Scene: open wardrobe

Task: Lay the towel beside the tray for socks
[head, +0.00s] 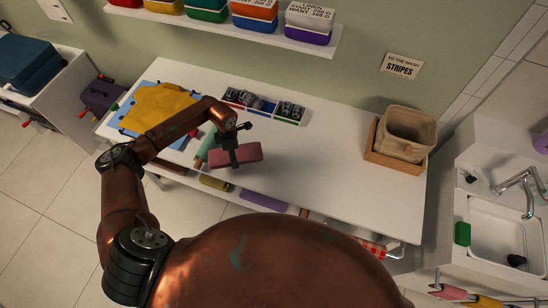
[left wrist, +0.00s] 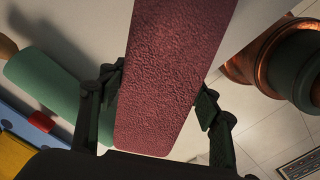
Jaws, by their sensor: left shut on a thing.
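The towel is a pink folded block (head: 248,153). It fills the middle of the left wrist view (left wrist: 168,75). My left gripper (head: 235,156) is shut on it, with one dark finger on each side in the left wrist view. The towel is over the white table, in front of the sock tray; whether it touches the tabletop I cannot tell. The tray for socks (head: 271,111) stands near the table's back edge, with dark and grey rolled socks in its compartments. My right gripper is not in view.
A green roll (head: 205,147) lies just left of the towel. Further left a yellow garment (head: 160,106) lies on a blue board (head: 127,121). A wooden tray with a beige basket (head: 405,132) stands at the right end. The tabletop (head: 335,150) between is clear.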

